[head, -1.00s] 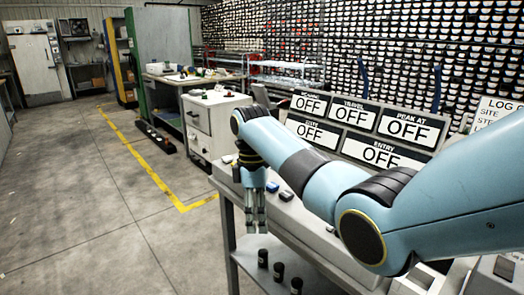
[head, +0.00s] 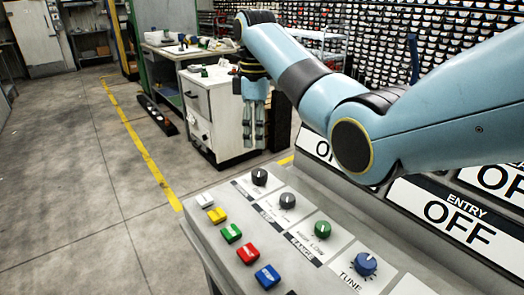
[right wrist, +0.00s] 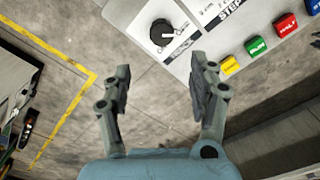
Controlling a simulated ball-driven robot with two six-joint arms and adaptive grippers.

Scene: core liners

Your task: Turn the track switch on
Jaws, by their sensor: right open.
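The control panel (head: 215,240) is a light grey sloped desk at the lower right of the head view. In front are white, yellow (head: 217,215), green, red (head: 248,252) and blue rocker buttons. My right gripper (head: 254,145) is open and empty, pointing down beyond the panel's far end. In the right wrist view its fingers (right wrist: 160,95) are apart over floor, below a black knob (right wrist: 163,33). My left gripper is not in view.
Display boards stand behind the panel, partly hidden by my right arm; the ENTRY board (head: 460,215) reads OFF. A grey drawer cabinet (head: 215,110) stands beyond the gripper. Floor on the left is open, with a yellow line (head: 140,150).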

